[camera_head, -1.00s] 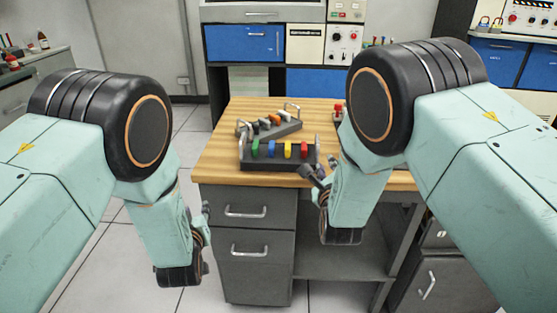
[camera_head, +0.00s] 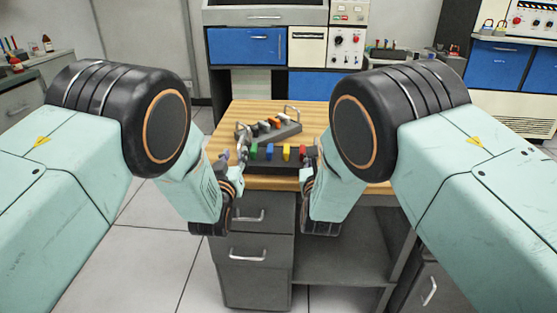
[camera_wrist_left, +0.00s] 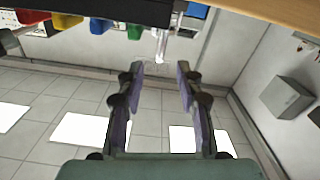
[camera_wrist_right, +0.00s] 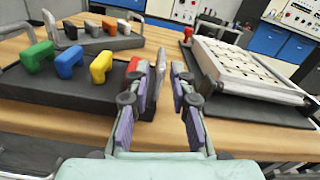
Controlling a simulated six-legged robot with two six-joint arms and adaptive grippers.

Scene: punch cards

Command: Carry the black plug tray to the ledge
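The black plug tray (camera_head: 285,168) with green, blue, yellow and red plugs lies flat near the front of the wooden table. It also shows in the right wrist view (camera_wrist_right: 75,97). My left gripper (camera_wrist_left: 160,68) is open at its left end, with the metal handle (camera_wrist_left: 161,45) just beyond and between the fingertips. My right gripper (camera_wrist_right: 160,70) looks open, with a narrow gap, at the tray's red-plug end. A grey upright piece, perhaps the handle, shows between its fingers. In the head view my right arm hides that end. I cannot pick out the ledge.
A second dark tray (camera_head: 285,132) with white, orange and grey plugs lies close behind. A framed pale panel (camera_wrist_right: 245,75) lies on the table right of my right gripper. The wooden table (camera_head: 245,108) has bare room at the back left. Cabinets (camera_head: 247,47) stand behind.

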